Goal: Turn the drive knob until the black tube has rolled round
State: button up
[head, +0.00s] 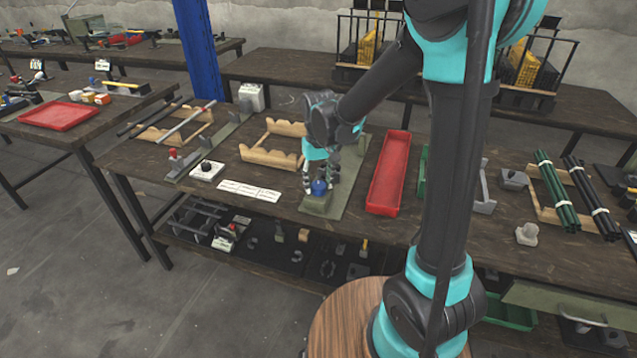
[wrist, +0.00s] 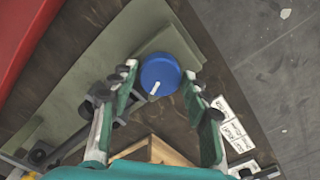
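The blue drive knob (head: 319,187) sits on a grey-green block (head: 318,207) at the table's front edge. In the wrist view the knob (wrist: 160,72) shows a white pointer mark towards the lower left of its top. My gripper (head: 320,178) is over the knob, pointing down. In the wrist view its two fingers (wrist: 160,76) stand apart on either side of the knob, with narrow gaps showing; contact is not clear. A dark tube (head: 152,117) lies across a wooden rack at the table's left end, beside a pale tube with a red end (head: 188,122).
An empty wooden cradle (head: 272,157) stands left of the gripper. A red tray (head: 389,172) is to the right. A white plate with a black knob (head: 207,170) and label cards (head: 249,190) lie to the left. Bundles of dark tubes (head: 591,197) lie far right.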

aim_at(319, 184)
jog(key=shift+o, duration=1)
jog(key=shift+r, duration=0.1)
notch_tip(319, 184, up, 12)
